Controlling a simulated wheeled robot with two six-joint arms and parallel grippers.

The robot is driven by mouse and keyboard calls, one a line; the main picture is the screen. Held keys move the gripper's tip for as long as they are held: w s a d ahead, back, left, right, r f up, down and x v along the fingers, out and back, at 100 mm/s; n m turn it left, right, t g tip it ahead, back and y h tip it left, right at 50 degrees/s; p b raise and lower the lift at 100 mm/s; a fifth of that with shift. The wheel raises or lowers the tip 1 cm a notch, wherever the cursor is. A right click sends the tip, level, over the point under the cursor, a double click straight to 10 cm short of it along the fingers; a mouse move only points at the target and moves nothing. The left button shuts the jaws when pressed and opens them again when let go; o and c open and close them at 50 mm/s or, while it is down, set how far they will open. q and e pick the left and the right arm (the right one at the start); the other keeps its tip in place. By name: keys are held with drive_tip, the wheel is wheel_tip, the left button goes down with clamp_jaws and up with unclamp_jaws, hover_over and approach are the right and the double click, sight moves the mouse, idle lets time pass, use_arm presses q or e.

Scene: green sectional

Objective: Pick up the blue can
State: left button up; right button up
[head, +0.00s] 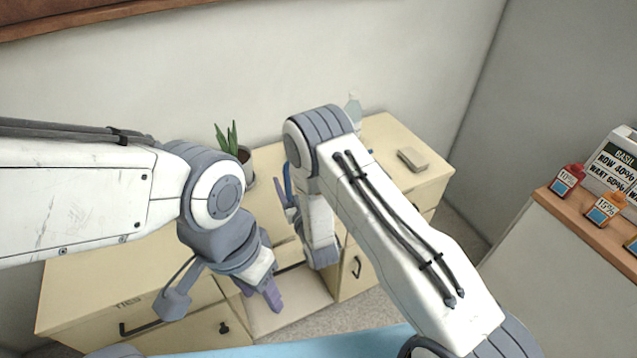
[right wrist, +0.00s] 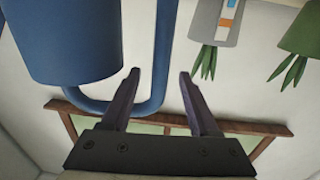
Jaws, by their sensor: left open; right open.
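The blue can (right wrist: 78,40) fills the upper left of the right wrist view, which looks upside down. A blue tube (right wrist: 165,45), like a handle or spout, curves from it. My right gripper (right wrist: 158,72) is open, with the tube showing between its fingertips; I cannot tell whether they touch it. In the head view a sliver of the blue can (head: 288,178) shows beside my right gripper (head: 290,207), mostly hidden by my right arm. My left gripper (head: 270,293) is open and empty, low in the head view, in front of the desk.
The cream desk (head: 75,300) has drawers. On it stand a potted plant (head: 232,150), a clear bottle (head: 353,108) and a small beige block (head: 412,159). A counter (head: 560,205) with labelled bottles stands at right. The wrist view shows a grey pot (right wrist: 214,25) and a green pot (right wrist: 300,35).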

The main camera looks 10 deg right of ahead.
drive_tip(key=x, duration=0.1)
drive_tip(key=p+x, duration=0.1)
drive_tip(key=x, duration=0.1)
drive_tip(key=p+x, duration=0.1)
drive_tip(key=shift+w+r, duration=0.2)
drive_tip(key=shift+r, duration=0.05)
drive_tip(key=shift+w+f, duration=0.1)
drive_tip(key=shift+w, duration=0.2)
clamp_jaws()
drive_tip(key=shift+a, duration=0.1)
